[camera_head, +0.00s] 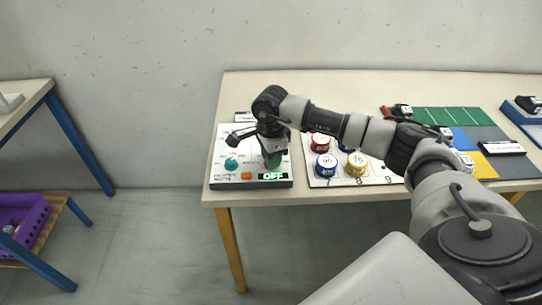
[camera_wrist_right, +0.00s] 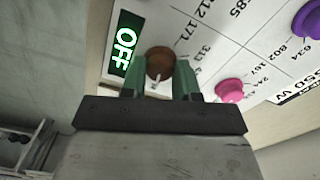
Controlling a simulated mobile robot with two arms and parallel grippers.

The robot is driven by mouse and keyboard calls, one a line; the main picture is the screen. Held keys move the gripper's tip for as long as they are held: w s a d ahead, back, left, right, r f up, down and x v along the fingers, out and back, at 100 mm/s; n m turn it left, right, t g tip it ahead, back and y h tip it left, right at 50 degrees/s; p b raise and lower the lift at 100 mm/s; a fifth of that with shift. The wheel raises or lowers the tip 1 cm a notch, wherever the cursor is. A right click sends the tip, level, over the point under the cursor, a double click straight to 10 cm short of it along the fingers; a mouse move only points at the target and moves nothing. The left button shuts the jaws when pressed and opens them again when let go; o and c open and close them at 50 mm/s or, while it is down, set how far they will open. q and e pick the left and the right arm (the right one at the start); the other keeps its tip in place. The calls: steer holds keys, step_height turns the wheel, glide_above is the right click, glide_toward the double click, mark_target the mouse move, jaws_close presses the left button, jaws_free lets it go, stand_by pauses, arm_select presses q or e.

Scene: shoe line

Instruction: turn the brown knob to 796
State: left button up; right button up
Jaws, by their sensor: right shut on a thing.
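The brown knob (camera_wrist_right: 160,62) sits on a white control panel (camera_wrist_right: 205,40), beside a lit green display (camera_wrist_right: 124,40) that reads OFF. My right gripper (camera_wrist_right: 159,66) is shut on the knob, with one green finger on each side of it. A pale mark shows on the knob's lower side in the wrist view. Printed numbers such as 171 and 112 lie near the knob; 796 cannot be read. In the head view my right gripper (camera_head: 272,158) points down at the panel (camera_head: 220,178), just behind the OFF display (camera_head: 272,176), and hides the knob. My left gripper is not in view.
Pink (camera_wrist_right: 229,90) and purple (camera_wrist_right: 310,18) knobs show nearby in the wrist view. Red (camera_head: 319,142), blue (camera_head: 326,165) and yellow (camera_head: 356,164) round pieces stand to the right.

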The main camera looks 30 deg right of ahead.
steer(key=shift+r, duration=0.1)
steer(key=o, duration=0.9)
steer(key=shift+o, duration=0.2)
step_height(320, 180, up, 11)
steer(key=b, duration=0.1)
